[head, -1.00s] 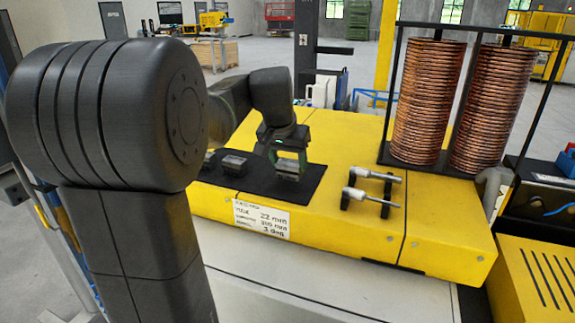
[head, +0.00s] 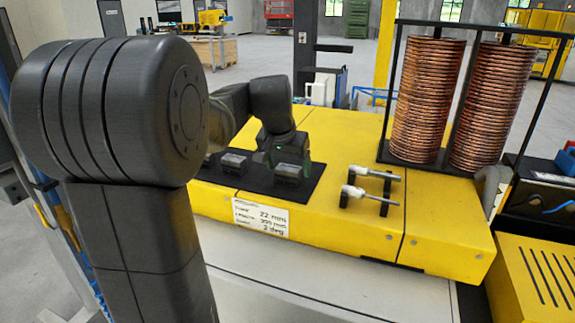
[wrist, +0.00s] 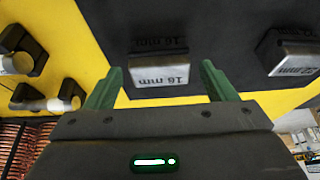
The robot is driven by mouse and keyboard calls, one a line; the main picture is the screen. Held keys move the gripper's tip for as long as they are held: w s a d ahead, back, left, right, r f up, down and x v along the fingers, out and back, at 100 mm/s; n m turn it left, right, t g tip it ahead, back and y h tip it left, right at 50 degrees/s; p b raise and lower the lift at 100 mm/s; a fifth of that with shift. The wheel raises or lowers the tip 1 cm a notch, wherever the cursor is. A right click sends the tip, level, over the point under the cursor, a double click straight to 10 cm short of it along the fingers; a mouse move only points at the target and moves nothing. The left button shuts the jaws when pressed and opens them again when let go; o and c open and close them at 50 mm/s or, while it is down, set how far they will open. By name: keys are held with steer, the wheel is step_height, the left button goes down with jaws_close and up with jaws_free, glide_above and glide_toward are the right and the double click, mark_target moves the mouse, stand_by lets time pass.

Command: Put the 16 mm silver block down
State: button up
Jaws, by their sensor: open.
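The silver block marked 16 mm (wrist: 163,74) sits on the black mat (wrist: 215,25), its label upside down in the wrist view. In the head view the block (head: 289,171) stands near the mat's right end. My gripper (wrist: 161,68) is open, its two green fingers apart, one to each side of the block in the picture, with visible gaps. In the head view my gripper (head: 277,150) is just behind and above the block, its fingers mostly hidden.
Another marked block (wrist: 292,58) sits on the mat and also shows in the head view (head: 234,162). Two silver pins on black holders (head: 370,191) stand to the right on the yellow bench (head: 330,220). Copper coils (head: 428,100) on a black rack rise at the back right.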

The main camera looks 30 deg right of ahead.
steer(key=b+v, duration=0.1)
steer(key=v, duration=1.1)
